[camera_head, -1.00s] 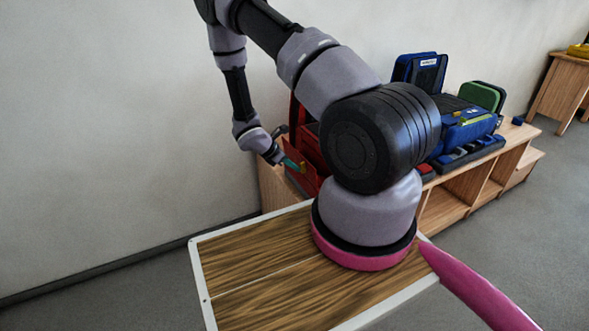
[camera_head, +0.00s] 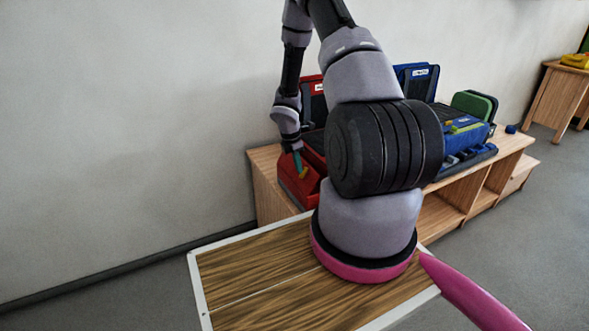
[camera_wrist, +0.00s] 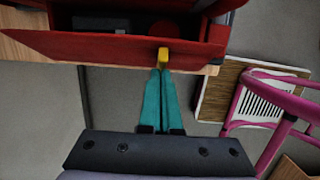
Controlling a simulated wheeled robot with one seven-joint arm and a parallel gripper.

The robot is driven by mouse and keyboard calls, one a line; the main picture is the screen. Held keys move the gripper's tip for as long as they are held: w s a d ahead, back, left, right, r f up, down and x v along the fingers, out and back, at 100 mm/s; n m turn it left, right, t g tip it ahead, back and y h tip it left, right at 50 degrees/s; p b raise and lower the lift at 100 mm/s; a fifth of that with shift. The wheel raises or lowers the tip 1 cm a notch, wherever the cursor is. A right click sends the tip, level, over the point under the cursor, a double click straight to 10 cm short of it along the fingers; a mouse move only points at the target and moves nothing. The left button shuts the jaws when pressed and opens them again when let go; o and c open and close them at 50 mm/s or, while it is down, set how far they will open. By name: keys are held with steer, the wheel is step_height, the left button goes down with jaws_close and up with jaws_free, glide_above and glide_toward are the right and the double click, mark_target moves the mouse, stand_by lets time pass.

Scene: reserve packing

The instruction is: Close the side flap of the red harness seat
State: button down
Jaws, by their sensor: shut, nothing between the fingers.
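The red harness seat (camera_head: 284,187) stands at the left end of the wooden bench, partly hidden behind my arm. In the wrist view its side flap (camera_wrist: 110,48) is a long red panel with a yellow tab (camera_wrist: 163,54) near its right end. A gap behind the flap shows a dark inside with grey and white parts, so the flap stands at least partly open. My gripper (camera_wrist: 160,72) has its teal fingers together, with nothing between them. The fingertips are at the tab; I cannot tell whether they touch. My gripper also shows in the head view (camera_head: 298,163).
A blue seat (camera_head: 471,136) and a green-and-black pad (camera_head: 474,105) are farther right on the wooden bench (camera_head: 262,172). A wood-topped white-edged table (camera_head: 250,270) is in front. A pale wall (camera_head: 120,120) rises behind. A pink frame (camera_wrist: 262,100) shows at the wrist view's right.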

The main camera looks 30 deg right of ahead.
mark_target(309, 167)
steer(key=shift+d+f+y, duration=0.1)
steer(key=shift+d+y, duration=1)
steer(key=shift+y, duration=0.1)
steer(key=shift+d+f, duration=0.2)
steer(key=shift+d, duration=0.35)
steer(key=shift+d+f, duration=0.15)
steer(key=shift+d, duration=0.4)
steer(key=shift+w+d+f, duration=0.1)
steer(key=shift+d+f, duration=1.5)
steer(key=shift+d, duration=0.25)
steer(key=shift+d+f, duration=0.1)
steer(key=shift+r, duration=0.2)
